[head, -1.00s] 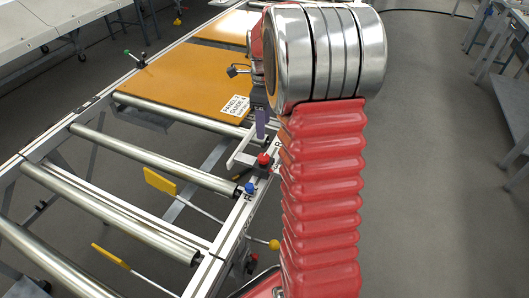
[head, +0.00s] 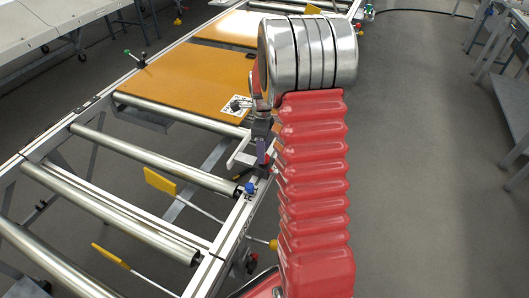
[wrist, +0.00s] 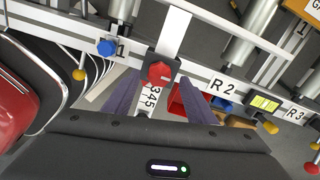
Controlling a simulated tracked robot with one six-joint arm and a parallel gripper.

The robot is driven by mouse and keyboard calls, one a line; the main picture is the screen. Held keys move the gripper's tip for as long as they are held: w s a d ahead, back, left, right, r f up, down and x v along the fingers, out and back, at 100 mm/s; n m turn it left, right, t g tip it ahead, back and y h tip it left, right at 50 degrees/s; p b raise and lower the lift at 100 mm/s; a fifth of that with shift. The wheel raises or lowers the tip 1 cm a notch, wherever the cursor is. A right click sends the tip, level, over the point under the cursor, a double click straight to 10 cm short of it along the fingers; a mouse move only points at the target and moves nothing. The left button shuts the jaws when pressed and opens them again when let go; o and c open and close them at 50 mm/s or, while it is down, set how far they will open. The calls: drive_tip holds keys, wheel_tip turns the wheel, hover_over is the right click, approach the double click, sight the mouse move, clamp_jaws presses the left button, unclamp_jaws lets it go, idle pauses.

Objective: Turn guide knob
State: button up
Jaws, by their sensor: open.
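A red knob (wrist: 160,72) sits on a dark block on the conveyor's side rail in the wrist view, at the foot of a light guide bar (wrist: 173,30). My gripper (wrist: 158,82) is open, with one purple finger on each side below the knob in the picture. The knob shows between and just beyond the fingertips; I cannot tell whether they touch it. In the head view a purple finger of my gripper (head: 262,151) is at the rail, and the knob is hidden there.
A blue knob (wrist: 106,46) stands left of the red one, also seen in the head view (head: 250,188). A yellow-ended lever (wrist: 79,74) is close by. A brown panel (head: 185,80) lies on the rollers. Rail labels include R 2 (wrist: 222,87).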

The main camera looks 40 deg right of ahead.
drive_tip(key=shift+f, duration=1.2)
drive_tip(key=shift+c, duration=0.4)
drive_tip(key=c, duration=0.9)
drive_tip(key=shift+d, duration=0.25)
drive_tip(key=shift+c, duration=0.3)
drive_tip(key=shift+a+r, duration=0.1)
